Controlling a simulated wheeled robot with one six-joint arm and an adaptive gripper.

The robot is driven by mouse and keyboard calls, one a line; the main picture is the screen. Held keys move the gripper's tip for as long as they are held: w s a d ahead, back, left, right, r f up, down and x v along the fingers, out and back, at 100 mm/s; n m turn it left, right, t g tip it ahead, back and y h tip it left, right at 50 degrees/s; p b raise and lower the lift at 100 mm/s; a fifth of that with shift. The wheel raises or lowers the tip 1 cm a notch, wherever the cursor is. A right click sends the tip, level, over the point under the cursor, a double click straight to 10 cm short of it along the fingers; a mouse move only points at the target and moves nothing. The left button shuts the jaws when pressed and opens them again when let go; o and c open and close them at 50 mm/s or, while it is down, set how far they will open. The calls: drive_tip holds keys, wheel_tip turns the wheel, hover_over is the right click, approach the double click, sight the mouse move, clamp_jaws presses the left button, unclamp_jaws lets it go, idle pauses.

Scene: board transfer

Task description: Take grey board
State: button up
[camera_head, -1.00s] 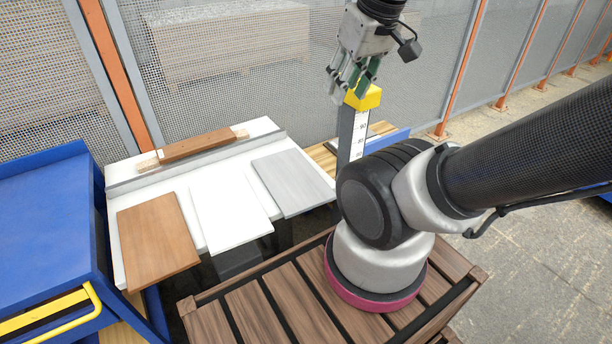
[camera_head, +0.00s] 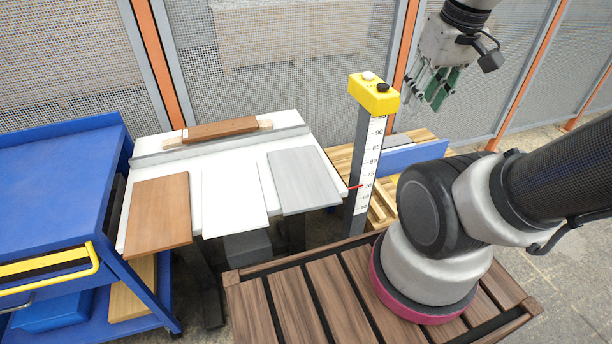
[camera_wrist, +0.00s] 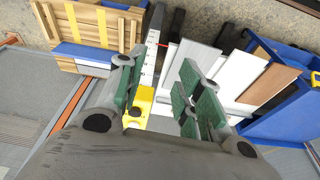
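The grey board (camera_head: 303,181) lies flat on the white table (camera_head: 215,152), at the right end of a row of boards, with its near end over the front edge. It also shows in the wrist view (camera_wrist: 193,61), partly hidden by my gripper's fingers. My gripper (camera_head: 434,90) is raised at the upper right, beyond the yellow-topped post and well away from the grey board. Its green-padded fingers (camera_wrist: 163,102) stand apart with nothing held between them.
A white board (camera_head: 234,200) and a brown board (camera_head: 160,213) lie left of the grey one. The yellow-topped scale post (camera_head: 375,95) stands between the table and my gripper. A blue cart (camera_head: 65,185) stands left; a pallet with a blue board (camera_head: 412,157) lies behind the post.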

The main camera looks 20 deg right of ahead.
sight(324, 207)
wheel_tip(324, 207, down, 25)
drive_tip(key=s+m+g+y, duration=0.1)
drive_tip(key=m+g+y, duration=0.8)
drive_tip(key=m, duration=0.5)
drive_tip(key=w+a+f+m+t+y, duration=0.1)
drive_tip(key=a+f+m+t+y, duration=0.5)
drive_tip(key=f+m, duration=0.4)
drive_tip(key=w+a+f+m+t+y, duration=0.1)
drive_tip(key=w+a+m+t+y, duration=0.1)
drive_tip(key=w+m+t, duration=0.9)
drive_tip(key=a+m+g, duration=0.1)
drive_tip(key=a, duration=0.1)
drive_tip(key=a+m+g, duration=0.1)
drive_tip(key=a+g, duration=0.1)
drive_tip(key=a+m+g, duration=0.1)
drive_tip(key=a+g, duration=0.1)
drive_tip(key=a, duration=0.1)
drive_tip(key=shift+w+a+f+m, duration=0.1)
drive_tip(key=shift+f+m, duration=0.2)
clamp_jaws()
